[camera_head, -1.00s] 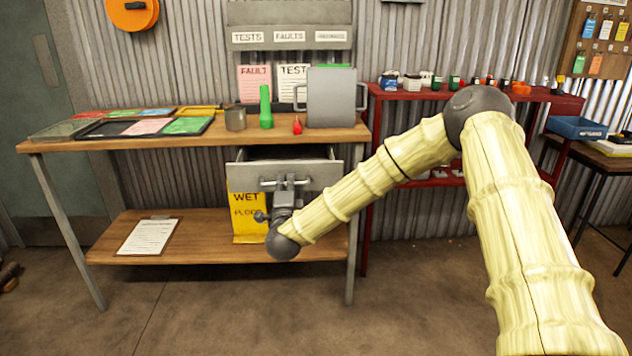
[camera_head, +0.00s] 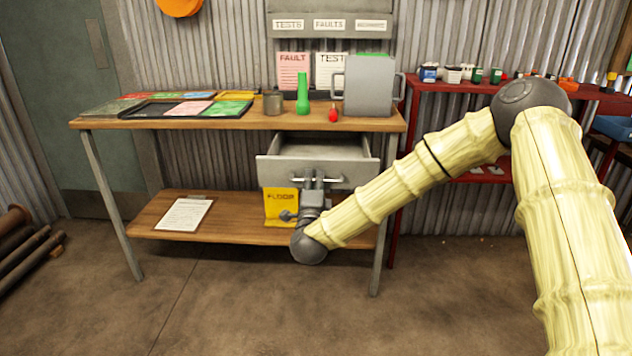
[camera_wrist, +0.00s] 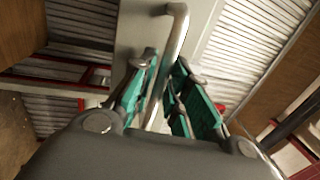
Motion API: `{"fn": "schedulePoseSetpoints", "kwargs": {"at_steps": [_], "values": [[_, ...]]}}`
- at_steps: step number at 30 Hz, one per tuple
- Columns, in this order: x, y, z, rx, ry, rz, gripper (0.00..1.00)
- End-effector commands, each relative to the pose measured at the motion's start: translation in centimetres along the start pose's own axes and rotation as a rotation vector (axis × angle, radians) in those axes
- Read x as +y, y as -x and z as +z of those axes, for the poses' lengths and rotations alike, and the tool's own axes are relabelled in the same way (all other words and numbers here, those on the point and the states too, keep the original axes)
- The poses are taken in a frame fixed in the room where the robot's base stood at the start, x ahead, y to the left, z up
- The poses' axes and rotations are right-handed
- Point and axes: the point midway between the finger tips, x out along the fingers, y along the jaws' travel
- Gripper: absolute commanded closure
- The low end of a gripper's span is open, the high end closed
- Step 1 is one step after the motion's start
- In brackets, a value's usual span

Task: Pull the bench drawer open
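The grey bench drawer (camera_head: 270,172) hangs under the wooden bench top and stands pulled out, with its bare inside showing from above. Its metal bar handle (camera_head: 340,181) runs across the front. My gripper (camera_head: 314,180) is at the middle of the handle, reaching in from below and in front. In the wrist view the handle (camera_wrist: 178,35) passes between the two green-padded fingers (camera_wrist: 162,85), which are closed about it. The drawer front fills the area behind them.
The bench top (camera_head: 235,122) carries a grey metal box (camera_head: 369,88), a green torch-like thing (camera_head: 302,95), a mug (camera_head: 272,103) and a tray of cards. A yellow floor sign (camera_head: 276,208) and a clipboard (camera_head: 185,214) are on the lower shelf. The floor in front is clear.

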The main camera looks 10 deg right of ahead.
Motion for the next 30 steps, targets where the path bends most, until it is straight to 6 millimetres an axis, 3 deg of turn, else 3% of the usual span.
{"fn": "schedulePoseSetpoints", "kwargs": {"at_steps": [14,30], "values": [[0.0,0.4,-0.4,0.008,0.002,-0.001,0.68],[0.1,9.2,-0.2,0.005,0.001,0.001,0.68]]}}
